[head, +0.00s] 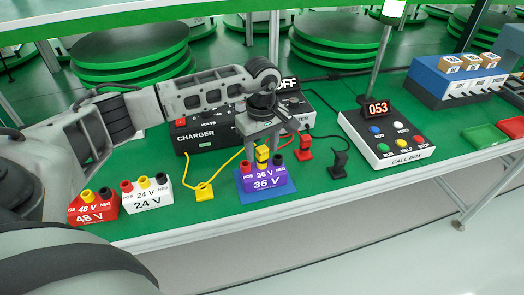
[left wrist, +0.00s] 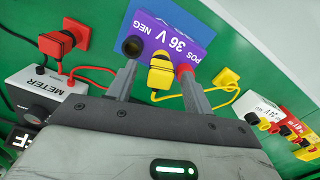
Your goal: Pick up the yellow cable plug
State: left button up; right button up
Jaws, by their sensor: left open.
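The yellow cable plug (head: 262,156) stands upright at the middle of the purple 36 V block (head: 264,182), between its red and dark terminals. Whether it is fully seated cannot be told. In the left wrist view the plug (left wrist: 162,72) lies between my left gripper's fingers (left wrist: 156,88), with a gap on each side. My left gripper (head: 262,144) is open, pointing down over the block. A yellow cable (left wrist: 204,92) runs from the plug towards a yellow piece (left wrist: 226,78), which also rests on the green table in the head view (head: 205,192). My right gripper is not seen.
Red (head: 305,151) and black (head: 338,166) cable pieces stand right of the block. White 24 V (head: 148,195) and red 48 V (head: 92,208) blocks stand left. The charger (head: 205,137) is behind; the call box (head: 388,150) stands right. The table's front edge is close.

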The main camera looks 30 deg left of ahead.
pick_arm(q)
jog(key=shift+f, duration=0.5)
jog(key=c, duration=1)
jog(key=shift+o, duration=0.2)
jog(key=shift+r, duration=0.1)
jog(key=shift+r, duration=0.5)
notch_tip(320, 180, up, 2)
jog(key=shift+s+r, duration=0.1)
jog(key=shift+r, duration=0.1)
jog(key=s+d+r+b, duration=0.2)
jog(key=s+d+r, duration=0.3)
jog(key=s+r, duration=0.4)
jog(key=s, duration=0.4)
jog(key=shift+r+b, duration=0.25)
jog(key=shift+b, duration=0.05)
